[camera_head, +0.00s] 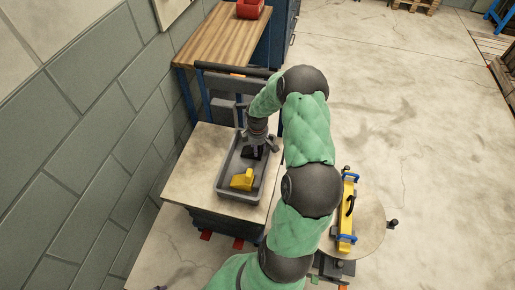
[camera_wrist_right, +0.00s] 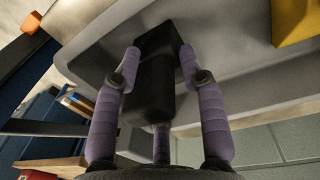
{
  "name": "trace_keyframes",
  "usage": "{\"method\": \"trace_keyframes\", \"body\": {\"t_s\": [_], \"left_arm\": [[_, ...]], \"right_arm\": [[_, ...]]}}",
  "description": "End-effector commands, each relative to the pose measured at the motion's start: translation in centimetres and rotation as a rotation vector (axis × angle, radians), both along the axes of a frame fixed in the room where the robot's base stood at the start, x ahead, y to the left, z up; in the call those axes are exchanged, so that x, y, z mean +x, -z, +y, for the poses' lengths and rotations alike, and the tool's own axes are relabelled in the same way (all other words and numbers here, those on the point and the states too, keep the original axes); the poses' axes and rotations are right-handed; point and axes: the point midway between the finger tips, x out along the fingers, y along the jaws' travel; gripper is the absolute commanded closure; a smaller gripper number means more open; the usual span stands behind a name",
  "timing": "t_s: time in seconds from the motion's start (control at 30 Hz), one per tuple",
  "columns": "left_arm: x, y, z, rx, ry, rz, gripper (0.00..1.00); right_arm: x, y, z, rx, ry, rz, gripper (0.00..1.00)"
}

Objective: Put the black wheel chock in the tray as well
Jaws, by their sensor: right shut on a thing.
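The black wheel chock (camera_head: 252,153) is held by my right gripper (camera_head: 258,146) inside the outline of the grey tray (camera_head: 231,163). In the right wrist view, the fingers of the right gripper (camera_wrist_right: 160,85) are closed around the black chock (camera_wrist_right: 152,90), which lies against the pale inside of the tray (camera_wrist_right: 225,65). I cannot tell if the chock rests on the tray floor. A yellow wedge-shaped block (camera_head: 242,180) sits in the near end of the tray; it also shows in the wrist view (camera_wrist_right: 295,22). My left gripper is not in view.
The tray stands on a pale-topped cart (camera_head: 205,150) beside a grey block wall (camera_head: 85,120). A wooden bench (camera_head: 222,38) with a red bin (camera_head: 250,8) stands behind. A round table (camera_head: 370,222) with a yellow level-like tool (camera_head: 348,208) is at the right. Open floor lies further right.

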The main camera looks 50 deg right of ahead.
Motion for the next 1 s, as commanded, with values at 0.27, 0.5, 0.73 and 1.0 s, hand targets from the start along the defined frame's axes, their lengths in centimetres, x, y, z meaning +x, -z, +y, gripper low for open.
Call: {"method": "trace_keyframes", "body": {"t_s": [0.27, 0.5, 0.73, 1.0], "left_arm": [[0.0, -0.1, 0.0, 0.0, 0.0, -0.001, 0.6], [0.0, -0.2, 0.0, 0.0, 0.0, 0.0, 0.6], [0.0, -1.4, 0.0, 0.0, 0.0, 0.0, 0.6], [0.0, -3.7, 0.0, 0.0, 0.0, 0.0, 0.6]], "right_arm": [[0.0, -0.1, 0.0, 0.001, 0.0, 0.0, 0.34], [0.0, -0.2, 0.0, 0.0, 0.0, 0.0, 0.34], [0.0, -2.8, 0.2, -0.001, 0.0, -0.001, 0.34], [-0.3, -8.3, 0.5, -0.001, 0.0, -0.001, 0.34]]}}
